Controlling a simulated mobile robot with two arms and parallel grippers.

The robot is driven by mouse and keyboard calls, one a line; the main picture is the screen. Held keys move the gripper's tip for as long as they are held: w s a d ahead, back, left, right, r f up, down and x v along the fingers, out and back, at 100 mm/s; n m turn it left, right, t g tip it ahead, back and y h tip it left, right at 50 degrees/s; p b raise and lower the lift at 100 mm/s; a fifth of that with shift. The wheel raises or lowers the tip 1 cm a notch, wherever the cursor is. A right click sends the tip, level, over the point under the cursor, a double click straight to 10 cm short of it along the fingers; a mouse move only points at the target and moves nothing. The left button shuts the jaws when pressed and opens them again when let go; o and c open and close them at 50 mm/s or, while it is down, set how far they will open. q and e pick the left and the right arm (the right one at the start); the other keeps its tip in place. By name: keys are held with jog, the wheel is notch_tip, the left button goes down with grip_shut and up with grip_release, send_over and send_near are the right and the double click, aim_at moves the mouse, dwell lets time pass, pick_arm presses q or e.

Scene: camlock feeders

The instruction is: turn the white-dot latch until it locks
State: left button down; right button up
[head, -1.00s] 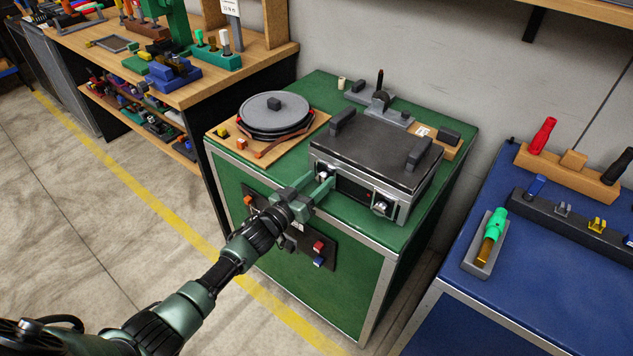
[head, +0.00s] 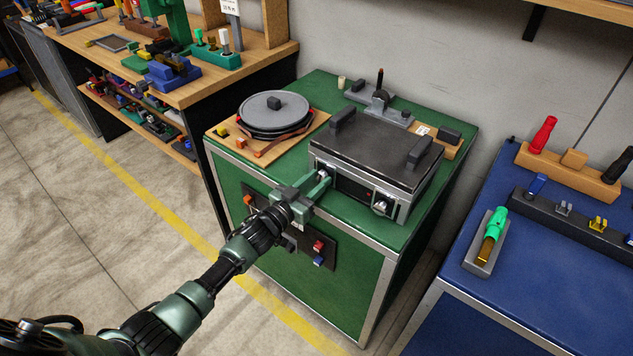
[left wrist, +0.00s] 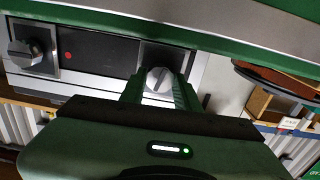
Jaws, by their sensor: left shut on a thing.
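A grey case (head: 375,150) with a dark lid and two handles sits on the green bench. Its front has a knob-like latch near each end. My left gripper (head: 322,182) is at the left latch. In the left wrist view, its green fingers (left wrist: 160,90) are on both sides of this pale grey latch knob (left wrist: 159,79), shut on it. I cannot make out a white dot on the knob, as the fingers hide part of it. My right gripper is not in view.
A board with a round lidded pot (head: 272,112) stands left of the case. A grey fixture with an upright lever (head: 380,98) is behind it. A dark panel with coloured blocks (head: 318,246) is on the bench front below my gripper. A blue bench (head: 530,275) stands right.

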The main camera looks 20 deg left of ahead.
pick_arm(q)
jog(key=m, duration=0.3)
jog(key=shift+m+b, duration=0.4)
jog(key=m+b, duration=0.1)
jog(key=m, duration=0.2)
jog(key=shift+m, duration=0.3)
jog(key=m+b, duration=0.1)
jog(key=m, duration=0.3)
jog(key=shift+f, duration=0.1)
jog(key=shift+m+b, duration=0.75)
jog(key=shift+m, duration=1.25)
jog(key=c, duration=1)
grip_release()
jog(key=shift+c, duration=0.2)
jog(key=v, duration=0.8)
